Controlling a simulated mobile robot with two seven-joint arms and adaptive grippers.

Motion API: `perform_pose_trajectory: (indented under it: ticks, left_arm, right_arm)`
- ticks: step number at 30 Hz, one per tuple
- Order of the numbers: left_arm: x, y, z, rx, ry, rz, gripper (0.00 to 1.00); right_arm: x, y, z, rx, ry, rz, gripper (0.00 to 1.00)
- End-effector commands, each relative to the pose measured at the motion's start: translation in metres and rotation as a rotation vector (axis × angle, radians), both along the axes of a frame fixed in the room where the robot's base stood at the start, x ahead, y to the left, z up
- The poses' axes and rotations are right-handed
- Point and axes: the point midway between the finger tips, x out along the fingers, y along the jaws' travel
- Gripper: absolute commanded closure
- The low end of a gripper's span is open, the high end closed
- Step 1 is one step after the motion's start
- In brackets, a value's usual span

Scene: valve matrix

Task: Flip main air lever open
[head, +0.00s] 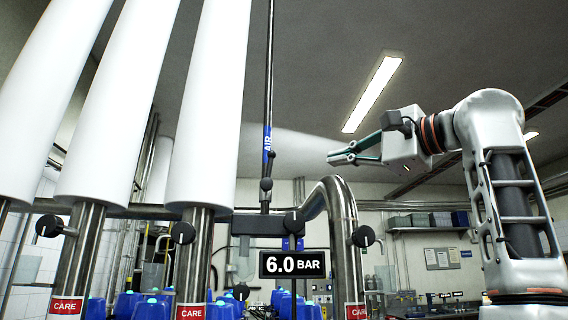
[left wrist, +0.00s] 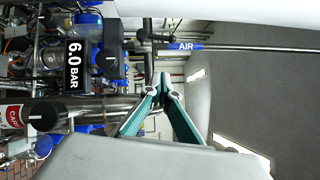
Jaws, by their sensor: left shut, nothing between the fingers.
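The air line is a thin dark vertical pipe with a blue AIR marking (head: 267,142). It runs down to a dark fitting (head: 265,190) above the piping. My right gripper is not in view.
A 6.0 BAR display (head: 292,264) hangs below the fitting. A bent steel pipe (head: 340,215) rises below my gripper. Thick white columns (head: 210,110) stand to the left, with black round knobs (head: 183,233) near their bases. The space around my gripper looks open.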

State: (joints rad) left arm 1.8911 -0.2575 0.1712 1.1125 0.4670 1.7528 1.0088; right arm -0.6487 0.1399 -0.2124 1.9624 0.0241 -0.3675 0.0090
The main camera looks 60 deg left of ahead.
Motion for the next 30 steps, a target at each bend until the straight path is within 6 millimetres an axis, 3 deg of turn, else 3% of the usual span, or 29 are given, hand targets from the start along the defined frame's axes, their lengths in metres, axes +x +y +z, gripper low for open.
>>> perform_pose_trajectory:
  ticks: [8, 23, 30]
  left_arm:
    - [-0.014, 0.008, 0.008, -0.030, -0.088, -0.043, 1.00]
    - [-0.033, 0.096, 0.016, -0.029, -0.085, -0.039, 1.00]
    - [-0.058, 0.114, 0.020, -0.028, -0.087, -0.041, 1.00]
  right_arm:
    - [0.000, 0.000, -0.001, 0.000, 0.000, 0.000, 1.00]
    - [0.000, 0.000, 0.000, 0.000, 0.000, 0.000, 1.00]
    - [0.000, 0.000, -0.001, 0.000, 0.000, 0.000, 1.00]
